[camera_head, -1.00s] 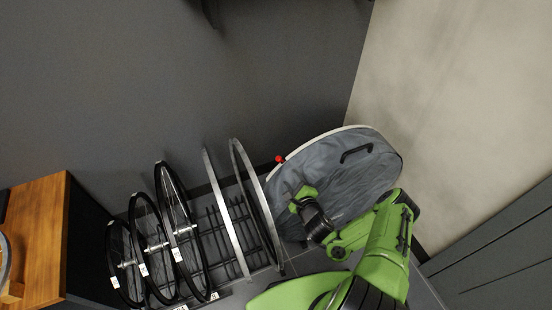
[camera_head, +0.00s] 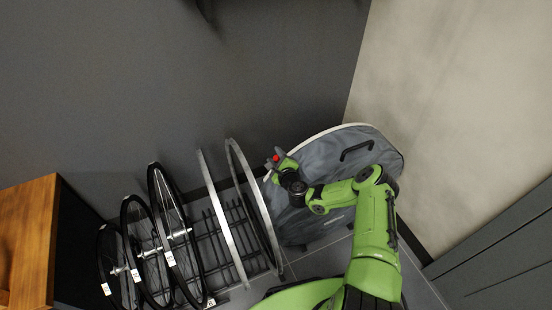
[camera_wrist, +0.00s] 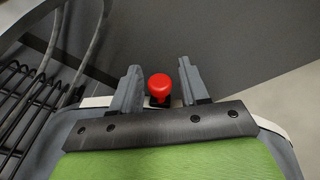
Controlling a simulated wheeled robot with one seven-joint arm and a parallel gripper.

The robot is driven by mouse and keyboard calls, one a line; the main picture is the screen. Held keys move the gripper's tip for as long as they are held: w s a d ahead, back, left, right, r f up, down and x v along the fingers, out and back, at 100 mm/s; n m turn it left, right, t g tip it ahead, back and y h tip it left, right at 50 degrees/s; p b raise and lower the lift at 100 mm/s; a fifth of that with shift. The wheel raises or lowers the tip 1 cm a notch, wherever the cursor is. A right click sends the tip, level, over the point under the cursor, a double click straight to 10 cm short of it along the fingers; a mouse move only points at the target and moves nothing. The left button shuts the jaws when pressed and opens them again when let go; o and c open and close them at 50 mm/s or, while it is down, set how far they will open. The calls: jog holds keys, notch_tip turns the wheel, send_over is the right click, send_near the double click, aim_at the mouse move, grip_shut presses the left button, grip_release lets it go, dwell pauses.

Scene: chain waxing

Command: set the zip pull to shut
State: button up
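The red zip pull (camera_head: 276,158) sits at the upper left part of the pale rim of a round grey wheel bag (camera_head: 335,160). In the wrist view the zip pull (camera_wrist: 159,86) has a round red knob on a dark base. My gripper (camera_head: 278,160) is at the zip pull. In the wrist view its two grey fingers (camera_wrist: 158,82) stand apart on either side of the knob, with a visible gap to each side. The gripper is open. The bag's pale zip line (camera_wrist: 98,101) runs on both sides of the pull. The lower part of the pull's base is hidden behind my gripper.
A black rack (camera_head: 213,233) with several wheels and bare rims stands left of the bag. A wooden-topped cabinet (camera_head: 28,222) is at the far left. A dark wall (camera_head: 270,60) rises close behind the bag. The bag has a black handle (camera_head: 357,149).

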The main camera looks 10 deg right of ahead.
grip_shut()
jog(key=d+r+p, duration=0.1)
jog(key=d, duration=0.1)
jog(key=w+d+r+m, duration=0.1)
jog(key=d+r, duration=0.1)
jog(key=d, duration=0.1)
jog(key=d+r+m+y+p, duration=0.1)
jog(key=d+r, duration=0.1)
jog(key=d, duration=0.1)
jog(key=shift+w+r+p, duration=0.15)
jog(key=shift+w+p, duration=0.15)
jog(key=shift+o, duration=0.5)
grip_release()
jog(key=shift+s, duration=0.1)
jog(key=p+v, duration=0.3)
jog(key=v, duration=1.2)
jog(key=shift+s, duration=0.25)
jog(key=shift+d+r, duration=0.1)
